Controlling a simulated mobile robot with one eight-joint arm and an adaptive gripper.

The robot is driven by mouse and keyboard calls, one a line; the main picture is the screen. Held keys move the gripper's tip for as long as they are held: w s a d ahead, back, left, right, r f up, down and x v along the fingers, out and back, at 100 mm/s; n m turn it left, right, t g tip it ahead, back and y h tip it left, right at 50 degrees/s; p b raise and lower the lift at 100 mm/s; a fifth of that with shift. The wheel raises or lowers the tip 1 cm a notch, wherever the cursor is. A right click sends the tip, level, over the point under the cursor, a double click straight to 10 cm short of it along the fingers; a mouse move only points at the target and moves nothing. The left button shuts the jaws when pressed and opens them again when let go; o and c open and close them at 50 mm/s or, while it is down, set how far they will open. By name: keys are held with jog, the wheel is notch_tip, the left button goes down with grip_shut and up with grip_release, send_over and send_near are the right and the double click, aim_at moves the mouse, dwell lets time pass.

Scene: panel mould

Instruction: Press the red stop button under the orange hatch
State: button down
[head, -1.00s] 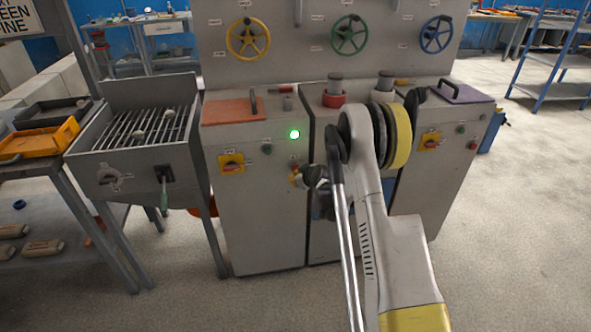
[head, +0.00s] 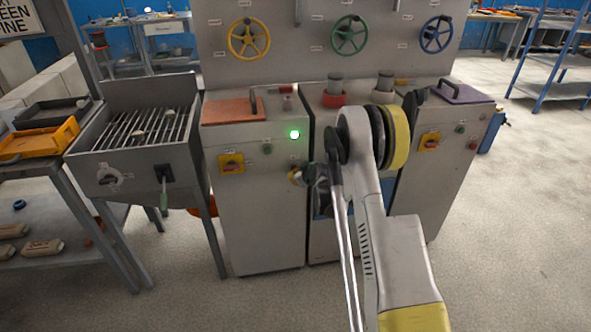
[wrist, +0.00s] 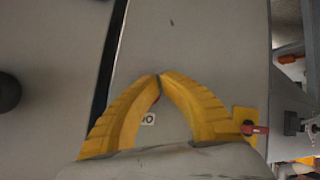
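The orange hatch (head: 230,111) lies flat and closed on top of the left grey cabinet, with a dark upright handle (head: 253,104) near its right edge. No red stop button shows under it; the lid hides whatever is beneath. My gripper (head: 296,177) is in front of the cabinet, below the hatch and the lit green lamp, partly hidden by my arm. In the wrist view its yellow fingers (wrist: 158,76) meet at the tips with nothing visibly held. A small red sliver shows between the fingers; I cannot tell what it is.
A yellow plate with a red switch (head: 231,163) is on the cabinet front; it also shows in the wrist view (wrist: 250,130). A green lamp (head: 294,134) glows beside my arm. A purple hatch (head: 463,92) lies on the right cabinet. A grill bench (head: 137,129) stands left.

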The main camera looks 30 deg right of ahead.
jog(key=shift+w, duration=0.2)
dwell(0.4)
jog(key=shift+s, duration=0.1)
jog(key=shift+s+a, duration=0.2)
jog(key=shift+s, duration=0.55)
jog(key=shift+s, duration=0.1)
jog(key=s, duration=0.2)
jog(key=s+a, duration=0.1)
jog(key=s, duration=0.1)
jog(key=shift+s+a, duration=0.15)
jog(key=shift+s, duration=0.15)
dwell(0.5)
